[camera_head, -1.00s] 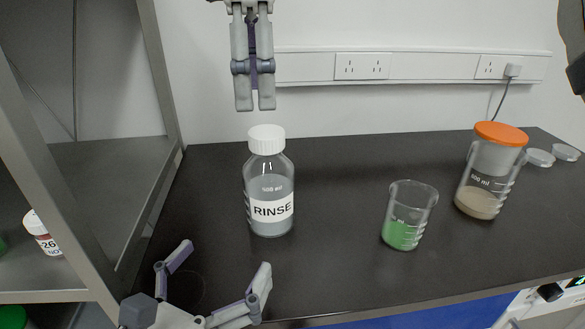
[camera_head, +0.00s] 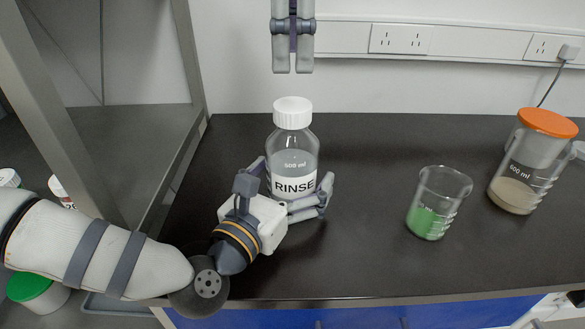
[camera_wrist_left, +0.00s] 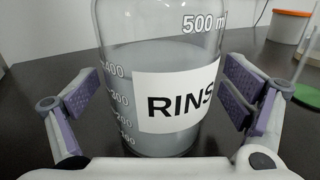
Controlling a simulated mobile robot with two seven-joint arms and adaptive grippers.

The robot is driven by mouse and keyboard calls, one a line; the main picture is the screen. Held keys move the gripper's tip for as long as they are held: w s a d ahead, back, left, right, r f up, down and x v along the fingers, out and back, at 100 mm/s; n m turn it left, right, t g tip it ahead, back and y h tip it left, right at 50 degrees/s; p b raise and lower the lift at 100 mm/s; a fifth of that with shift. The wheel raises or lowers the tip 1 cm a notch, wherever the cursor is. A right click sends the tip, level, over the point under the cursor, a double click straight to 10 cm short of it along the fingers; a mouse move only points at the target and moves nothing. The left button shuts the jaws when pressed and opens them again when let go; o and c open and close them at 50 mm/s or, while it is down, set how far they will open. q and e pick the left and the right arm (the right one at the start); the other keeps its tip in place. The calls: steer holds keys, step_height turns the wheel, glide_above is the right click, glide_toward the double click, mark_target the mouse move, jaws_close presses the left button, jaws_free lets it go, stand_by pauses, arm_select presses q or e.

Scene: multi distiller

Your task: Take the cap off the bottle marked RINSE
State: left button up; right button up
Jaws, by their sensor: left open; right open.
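The RINSE bottle (camera_head: 293,160) is clear glass with grey liquid and stands upright on the black bench. Its white cap (camera_head: 292,113) sits on its neck. My left gripper (camera_head: 292,184) is open around the lower body of the bottle, one finger on each side. In the left wrist view the bottle (camera_wrist_left: 160,60) stands between the finger pads, with gaps visible at both sides. My right gripper (camera_head: 293,70) hangs above the cap, pointing down; its fingers are close together but open and it holds nothing.
A beaker of green liquid (camera_head: 438,205) stands to the right. Beyond it is an orange-lidded vessel (camera_head: 532,160) with beige contents. A metal shelf frame (camera_head: 195,60) rises at the left. The bench between bottle and beaker is clear.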

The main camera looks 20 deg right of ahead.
mark_target(292, 104)
arm_select(q)
jaws_close()
arm_select(e)
steer(key=m, duration=0.7)
steer(key=shift+f, duration=0.1)
steer(key=m, duration=0.7)
steer(key=shift+a+f+m, duration=0.1)
steer(key=shift+m, duration=0.2)
steer(key=m, duration=1.1)
steer(key=shift+m, duration=0.3)
steer(key=m, duration=1.3)
steer(key=shift+r+m, duration=0.2)
steer(key=shift+m, duration=0.1)
steer(key=shift+f+m, duration=0.2)
steer(key=shift+m, duration=0.1)
step_height(292, 104, down, 8)
steer(key=shift+r, duration=0.15)
